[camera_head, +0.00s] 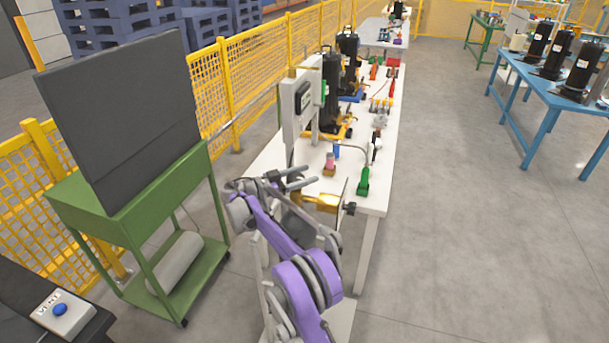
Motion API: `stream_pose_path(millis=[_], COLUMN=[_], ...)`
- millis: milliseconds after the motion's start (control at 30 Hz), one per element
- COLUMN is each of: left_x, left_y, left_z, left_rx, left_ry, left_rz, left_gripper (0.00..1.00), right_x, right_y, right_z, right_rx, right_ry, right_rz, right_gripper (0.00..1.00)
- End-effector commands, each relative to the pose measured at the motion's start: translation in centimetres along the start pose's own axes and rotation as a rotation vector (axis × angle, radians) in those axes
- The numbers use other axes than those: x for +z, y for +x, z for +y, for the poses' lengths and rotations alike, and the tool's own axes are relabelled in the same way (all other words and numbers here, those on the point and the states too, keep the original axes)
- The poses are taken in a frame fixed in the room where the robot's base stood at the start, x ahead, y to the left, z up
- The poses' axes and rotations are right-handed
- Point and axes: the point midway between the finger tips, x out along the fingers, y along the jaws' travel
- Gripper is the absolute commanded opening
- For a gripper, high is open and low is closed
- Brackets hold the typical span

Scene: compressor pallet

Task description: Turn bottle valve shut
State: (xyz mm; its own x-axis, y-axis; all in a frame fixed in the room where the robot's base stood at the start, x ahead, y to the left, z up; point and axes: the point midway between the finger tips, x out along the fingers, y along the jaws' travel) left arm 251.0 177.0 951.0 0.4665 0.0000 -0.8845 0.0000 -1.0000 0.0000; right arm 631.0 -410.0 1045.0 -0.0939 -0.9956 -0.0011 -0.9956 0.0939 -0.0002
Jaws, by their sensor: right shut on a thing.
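A brass-coloured fitting (322,203) with a small black knob (349,208) at its right end shows at the near end of the white workbench; it looks like the bottle valve. My right gripper (305,176), on the purple arm, is at the bench's near left corner, by the left end of this fitting. Its two grey fingers point right, and it is shut on what I take to be the valve. The contact itself is too small to see clearly, and the bottle below is mostly hidden by my arm. My left gripper is not in view.
The white workbench (374,185) runs away from me, with a green-based tool (363,182), a grey panel box (301,104) and black compressors (331,96). A green cart (120,232) with a dark board stands left. Clear floor (450,240) lies right.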

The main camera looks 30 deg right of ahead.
Motion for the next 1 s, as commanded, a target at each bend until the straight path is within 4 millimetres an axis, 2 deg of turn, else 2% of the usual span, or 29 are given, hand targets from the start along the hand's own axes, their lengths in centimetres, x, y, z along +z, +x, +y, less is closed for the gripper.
stream_pose_path(millis=[67,100,233,500,633,1000], left_x=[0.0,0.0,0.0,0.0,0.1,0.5], left_y=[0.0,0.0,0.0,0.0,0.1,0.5], left_z=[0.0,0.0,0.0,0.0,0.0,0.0], left_rx=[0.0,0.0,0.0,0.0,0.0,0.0], left_ry=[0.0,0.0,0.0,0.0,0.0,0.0], left_rz=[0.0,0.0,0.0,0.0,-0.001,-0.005], left_gripper=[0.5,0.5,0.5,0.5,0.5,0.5], right_x=[-0.1,-0.1,-0.1,-0.1,0.0,0.0], right_y=[0.1,0.1,0.1,0.0,-0.9,-7.9], right_z=[0.0,0.0,0.0,0.0,0.0,-0.1], right_rx=[0.0,0.0,0.0,0.0,-0.002,-0.003], right_ry=[0.0,0.0,0.0,0.0,0.0,-0.001], right_rz=[0.003,0.003,0.002,0.001,0.001,0.001], right_gripper=[0.12,0.75,0.97,0.97,0.97,0.97])
